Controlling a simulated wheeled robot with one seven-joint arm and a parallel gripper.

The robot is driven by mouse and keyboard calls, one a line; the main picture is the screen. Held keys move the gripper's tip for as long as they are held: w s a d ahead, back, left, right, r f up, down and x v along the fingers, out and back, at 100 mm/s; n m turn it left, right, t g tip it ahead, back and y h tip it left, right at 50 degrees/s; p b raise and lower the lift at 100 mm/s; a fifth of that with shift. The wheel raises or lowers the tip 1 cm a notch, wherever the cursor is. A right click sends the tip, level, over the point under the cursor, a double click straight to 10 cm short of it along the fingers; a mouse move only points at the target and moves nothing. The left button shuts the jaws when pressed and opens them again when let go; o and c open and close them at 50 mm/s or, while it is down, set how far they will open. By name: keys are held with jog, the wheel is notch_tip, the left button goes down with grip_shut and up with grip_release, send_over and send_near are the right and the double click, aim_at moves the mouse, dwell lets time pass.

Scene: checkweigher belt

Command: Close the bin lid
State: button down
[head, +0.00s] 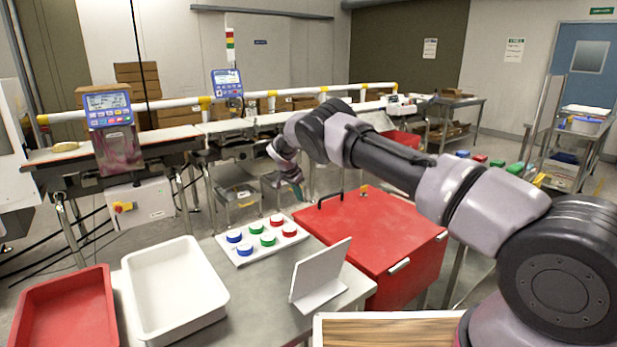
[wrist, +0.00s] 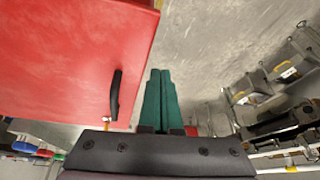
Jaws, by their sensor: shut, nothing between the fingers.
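The red bin (head: 405,285) stands to the right of the table in the head view. Its red lid (head: 375,225) lies flat across the top, and I see no open gap along the near edges. A black bar handle (head: 328,200) is at the lid's far left corner; the lid (wrist: 70,50) and handle (wrist: 115,95) also show in the wrist view. My gripper (head: 299,190) is beyond that corner, beside the handle and apart from it. In the wrist view its green fingers (wrist: 161,75) are together and empty, pointing past the lid's edge.
The table holds a white tray (head: 133,290), a red tray (head: 25,300), a panel of coloured buttons (head: 245,257) and a white upright plate (head: 318,270). The conveyor (head: 170,133) runs behind. Floor is clear beyond the lid's edge.

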jog(key=shift+w+a+f, duration=0.1)
jog(key=shift+f, duration=1.05)
jog(key=shift+w+f, duration=0.1)
jog(key=shift+f, duration=1)
jog(key=v, duration=1.1)
jog(key=d+r+y, duration=0.2)
jog(key=d+r, duration=0.9)
jog(key=r, duration=0.6)
jog(key=s+d+r+y, duration=0.2)
jog(key=s+d+r, duration=0.95)
jog(key=r, duration=0.45)
jog(key=s+d+r+n+t, duration=0.1)
jog(key=s+d+r, duration=0.2)
jog(key=s, duration=0.6)
jog(key=s+d+r+n+y, duration=0.15)
jog(key=s+d, duration=0.25)
jog(key=s, duration=0.4)
jog(key=s+d+r+t+h, duration=0.1)
jog(key=s+d+r, duration=0.25)
jog(key=s, duration=0.55)
jog(key=s+f+n+t, duration=0.1)
jog(key=s+f, duration=0.2)
jog(key=s, duration=0.6)
jog(key=shift+s+d, duration=0.15)
jog(key=shift+s, duration=0.1)
jog(key=shift+n, duration=0.25)
